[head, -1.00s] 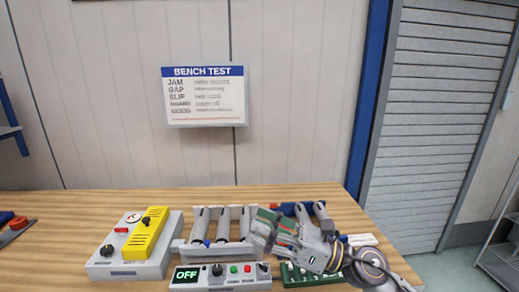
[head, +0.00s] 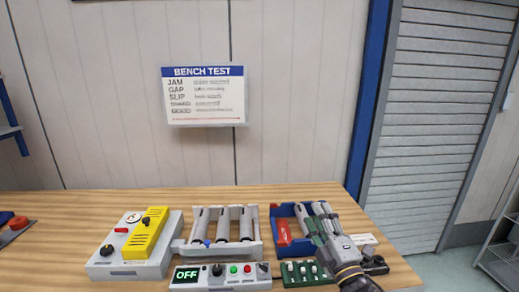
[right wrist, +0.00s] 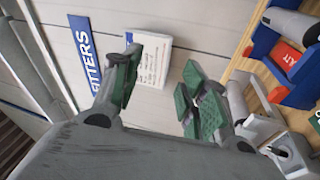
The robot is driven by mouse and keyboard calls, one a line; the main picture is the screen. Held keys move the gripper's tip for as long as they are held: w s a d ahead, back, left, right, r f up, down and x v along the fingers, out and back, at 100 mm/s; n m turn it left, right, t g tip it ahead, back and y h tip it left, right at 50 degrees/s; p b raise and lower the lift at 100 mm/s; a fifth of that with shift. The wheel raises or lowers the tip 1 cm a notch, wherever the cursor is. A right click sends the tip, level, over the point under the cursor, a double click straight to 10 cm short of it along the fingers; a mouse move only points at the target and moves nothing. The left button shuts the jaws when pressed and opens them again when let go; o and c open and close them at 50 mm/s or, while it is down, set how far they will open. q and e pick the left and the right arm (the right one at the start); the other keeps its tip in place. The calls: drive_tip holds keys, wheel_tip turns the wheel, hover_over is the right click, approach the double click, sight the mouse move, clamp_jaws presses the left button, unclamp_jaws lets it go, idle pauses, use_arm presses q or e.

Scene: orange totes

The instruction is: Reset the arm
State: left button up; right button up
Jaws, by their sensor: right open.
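My right gripper (head: 320,212) reaches up from the lower right of the head view, in front of the right part of the blue bin (head: 278,212). Its arm comes in at the bottom edge. In the right wrist view its two green-padded fingers (right wrist: 160,88) stand wide apart with nothing between them; the wall and a white sign (right wrist: 152,60) show behind the gap. It is open and empty. My left gripper is not in view.
A grey box with a yellow block (head: 150,232), a roller unit (head: 222,248), a control panel reading OFF (head: 220,283) and a green board (head: 303,273) stand on the wooden bench (head: 80,205). A red piece (head: 283,233) lies in the bin. The space above the bench is clear.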

drive_tip(key=s+d+f+m+g+h, duration=0.35)
drive_tip(key=f+m, duration=0.25)
drive_tip(key=f, duration=0.3)
drive_tip(key=s+d+f+m+g+h, duration=0.25)
drive_tip(key=d+f+m+g, duration=0.2)
drive_tip(key=f, duration=0.55)
drive_tip(key=s+a+f+m+g+y, duration=0.1)
drive_tip(key=s+f+m+g, duration=0.2)
drive_tip(key=s+f+g, duration=0.45)
drive_tip(key=s+a+f+m+g+y, duration=0.1)
drive_tip(key=s+f+m+g, duration=0.3)
drive_tip(key=s, duration=0.6)
wheel_tip(320, 180, down, 34)
drive_tip(key=s+d+n+t, duration=0.1)
drive_tip(key=s, duration=0.1)
drive_tip(key=s+d+f, duration=0.2)
drive_tip(key=s+f, duration=0.7)
drive_tip(key=s, duration=0.2)
drive_tip(key=s+d+f, duration=0.3)
drive_tip(key=s+f, duration=0.7)
drive_tip(key=s, duration=0.1)
drive_tip(key=shift+f+g+h, duration=0.15)
drive_tip(key=shift+g+h, duration=0.15)
drive_tip(key=shift+g, duration=0.05)
